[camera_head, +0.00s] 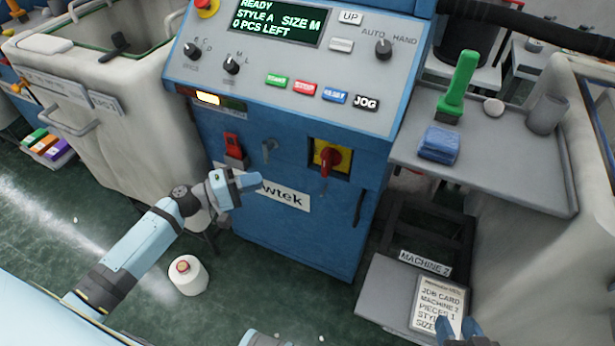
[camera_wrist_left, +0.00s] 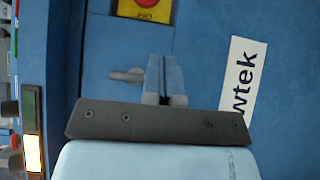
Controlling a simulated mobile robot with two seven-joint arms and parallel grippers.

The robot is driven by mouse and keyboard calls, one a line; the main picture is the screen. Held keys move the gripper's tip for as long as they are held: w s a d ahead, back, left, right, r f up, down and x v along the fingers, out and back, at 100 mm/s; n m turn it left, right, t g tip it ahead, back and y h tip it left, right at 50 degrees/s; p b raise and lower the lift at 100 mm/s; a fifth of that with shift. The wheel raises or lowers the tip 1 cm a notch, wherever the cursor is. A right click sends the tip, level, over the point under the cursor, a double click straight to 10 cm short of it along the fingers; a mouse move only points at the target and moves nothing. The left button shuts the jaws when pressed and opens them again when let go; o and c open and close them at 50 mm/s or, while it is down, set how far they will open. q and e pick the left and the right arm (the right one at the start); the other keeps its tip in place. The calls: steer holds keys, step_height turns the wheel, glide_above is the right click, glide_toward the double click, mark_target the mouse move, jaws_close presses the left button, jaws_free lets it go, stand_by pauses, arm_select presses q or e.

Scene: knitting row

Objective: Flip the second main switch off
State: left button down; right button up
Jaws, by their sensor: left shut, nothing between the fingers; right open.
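The main switch, a red rotary handle (camera_head: 330,160) on a yellow square plate, is on the blue front of the middle machine. Its handle points roughly downward in the head view. In the left wrist view only part of the yellow plate and red knob (camera_wrist_left: 147,9) shows at the top edge. My left gripper (camera_head: 254,181) is shut and empty, in front of the machine left of and below the switch, apart from it. Its fingers show close together in the left wrist view (camera_wrist_left: 165,68). My right gripper (camera_head: 459,328) is open at the bottom right, over the job card.
A small grey lever (camera_head: 268,148) and a red switch (camera_head: 233,145) sit left of the main switch. A dark vertical handle (camera_head: 359,207) is to its right. A grey side shelf (camera_head: 500,175) juts out at right. A white cone (camera_head: 188,276) stands on the floor.

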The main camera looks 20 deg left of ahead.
mark_target(328, 162)
arm_select(q)
steer(key=shift+w+d, duration=0.1)
steer(key=x, duration=0.4)
steer(key=s+d+x, duration=0.1)
steer(key=x, duration=0.3)
steer(key=s+d+x, duration=0.1)
steer(key=x, duration=0.3)
steer(key=shift+w+d, duration=0.2)
steer(key=shift+f, duration=0.1)
steer(key=shift+b, duration=0.3)
